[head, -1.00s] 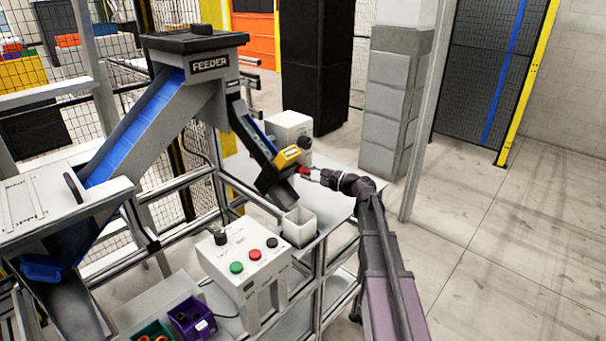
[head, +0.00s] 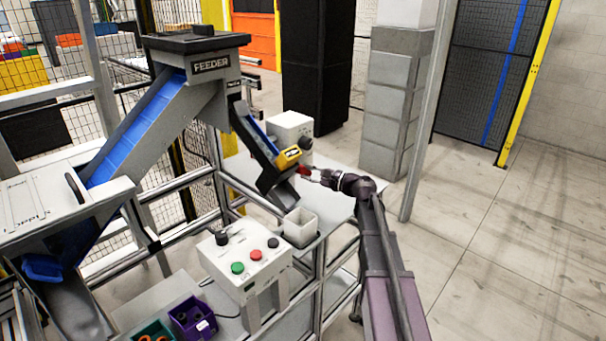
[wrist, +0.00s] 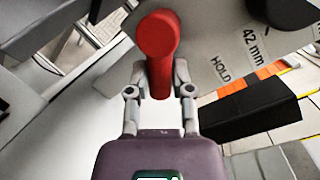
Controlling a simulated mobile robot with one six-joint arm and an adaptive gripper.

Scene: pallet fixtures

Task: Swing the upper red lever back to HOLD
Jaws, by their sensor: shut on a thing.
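The red lever (wrist: 158,45) fills the upper middle of the wrist view, its round end towards the camera. My gripper (wrist: 160,80) has a finger on each side of it and is shut on it. In the head view the lever (head: 304,170) is a small red spot beside the yellow block (head: 289,156) on the lower chute, and my gripper (head: 314,175) reaches it from the right. The word HOLD (wrist: 220,68) is printed right of the lever in the wrist view, with "42 mm" near it. The lever's pivot is hidden.
A white open bin (head: 300,238) stands below the chute's end. A control box (head: 243,262) with green, red and black buttons stands in front. The feeder (head: 210,66) rises at the left. A white box (head: 290,128) with a dark knob is behind. Open floor lies right.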

